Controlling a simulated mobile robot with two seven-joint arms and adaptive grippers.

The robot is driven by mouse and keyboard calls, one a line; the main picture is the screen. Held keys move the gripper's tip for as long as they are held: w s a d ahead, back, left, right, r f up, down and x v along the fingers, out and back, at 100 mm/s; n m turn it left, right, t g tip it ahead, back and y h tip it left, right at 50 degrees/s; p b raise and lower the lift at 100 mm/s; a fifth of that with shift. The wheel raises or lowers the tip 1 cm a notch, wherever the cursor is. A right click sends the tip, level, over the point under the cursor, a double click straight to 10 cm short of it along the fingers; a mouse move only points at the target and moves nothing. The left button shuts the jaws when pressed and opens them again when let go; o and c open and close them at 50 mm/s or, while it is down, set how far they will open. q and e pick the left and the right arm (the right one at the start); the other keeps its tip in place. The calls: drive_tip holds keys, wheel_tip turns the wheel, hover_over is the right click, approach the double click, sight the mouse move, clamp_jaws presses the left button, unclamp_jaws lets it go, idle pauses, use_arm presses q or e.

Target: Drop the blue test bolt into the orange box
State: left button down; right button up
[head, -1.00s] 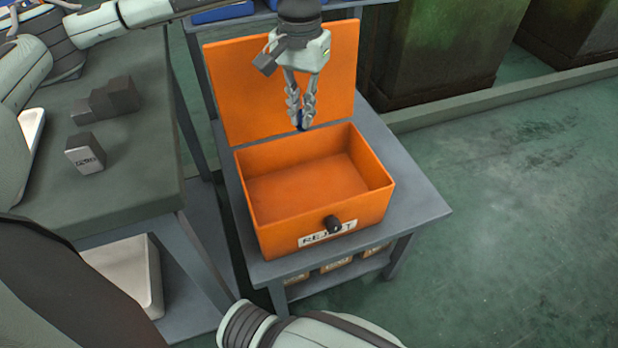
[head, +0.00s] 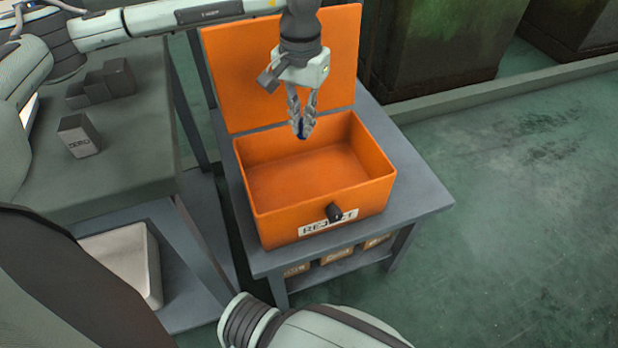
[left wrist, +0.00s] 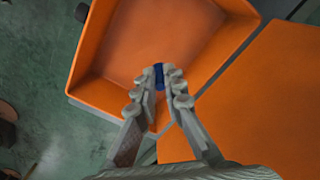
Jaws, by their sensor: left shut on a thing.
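The orange box (head: 262,225) stands open on a small grey table, its lid (head: 240,80) raised at the back and a "REJECT" label and dark knob on its front. Its inside looks empty. My left gripper (head: 302,131) points down over the back part of the box opening. It is shut on the blue test bolt (head: 301,129), of which only a small blue part shows between the fingertips. In the left wrist view the blue bolt (left wrist: 159,76) sits between the fingertips, with the box floor (left wrist: 160,35) beyond it. My right gripper is not in view.
The small grey table (head: 420,205) carries the box and has several small labelled bins on its lower shelf. A workbench (head: 120,170) at the left holds grey blocks (head: 79,136). A pale tray (head: 125,262) lies on its lower shelf. Open floor lies to the right.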

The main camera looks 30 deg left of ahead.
use_arm(q)
drive_tip(key=c, duration=1.6)
unclamp_jaws()
drive_tip(key=shift+o, duration=0.2)
wheel_tip(320, 180, up, 12)
drive_tip(key=shift+s, duration=0.1)
